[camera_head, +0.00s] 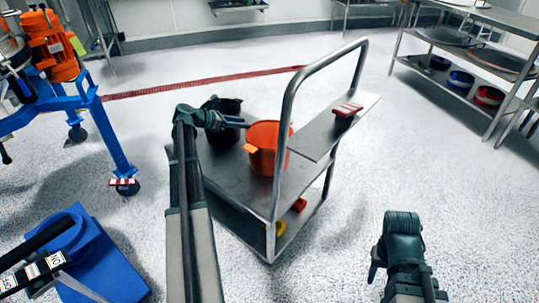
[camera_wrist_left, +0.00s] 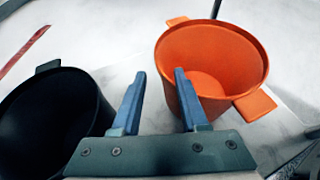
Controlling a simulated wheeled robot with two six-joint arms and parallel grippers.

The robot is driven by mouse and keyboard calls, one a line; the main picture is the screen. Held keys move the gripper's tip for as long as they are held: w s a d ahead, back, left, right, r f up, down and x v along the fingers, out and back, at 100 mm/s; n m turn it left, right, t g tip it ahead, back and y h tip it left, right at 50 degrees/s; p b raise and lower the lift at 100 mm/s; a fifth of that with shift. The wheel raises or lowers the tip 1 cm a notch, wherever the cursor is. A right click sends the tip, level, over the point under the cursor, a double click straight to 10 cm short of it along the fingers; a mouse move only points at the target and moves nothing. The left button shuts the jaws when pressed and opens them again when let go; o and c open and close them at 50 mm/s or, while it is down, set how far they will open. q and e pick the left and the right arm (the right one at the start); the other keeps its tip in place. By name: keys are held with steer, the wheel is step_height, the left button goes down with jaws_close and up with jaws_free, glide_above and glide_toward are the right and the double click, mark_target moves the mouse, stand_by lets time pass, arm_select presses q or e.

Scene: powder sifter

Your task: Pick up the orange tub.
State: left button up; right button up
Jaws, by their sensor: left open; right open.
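My left gripper (camera_head: 243,125) is over the cart, between the two tubs and close to the orange one. In the left wrist view, the orange tub (camera_wrist_left: 207,65) is empty, with tab handles on its rim. The open fingers of my left gripper (camera_wrist_left: 158,95) point toward its near left rim; one finger overlaps the tub in the picture. I cannot tell whether they touch. My right gripper (camera_head: 377,262) is low at the right, away from the cart.
The cart (camera_head: 230,177) has a tall tubular handle (camera_head: 290,100) right of the orange tub and a small upper shelf (camera_head: 318,140) with a red-topped item (camera_head: 347,112). The black tub (camera_wrist_left: 50,120) is close on the left. Blue-framed equipment (camera_head: 105,125) stands left.

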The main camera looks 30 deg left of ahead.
arm_select(q)
steer(key=shift+x, duration=0.75)
steer(key=shift+w, duration=0.15)
steer(key=x, duration=0.1)
steer(key=b+x, duration=0.1)
steer(key=x, duration=0.1)
steer(key=b+x, duration=0.1)
steer(key=x, duration=0.1)
steer(key=shift+w+r, duration=0.2)
steer(key=shift+w, duration=0.05)
jaws_close()
steer(key=shift+a, duration=0.1)
stand_by(0.5)
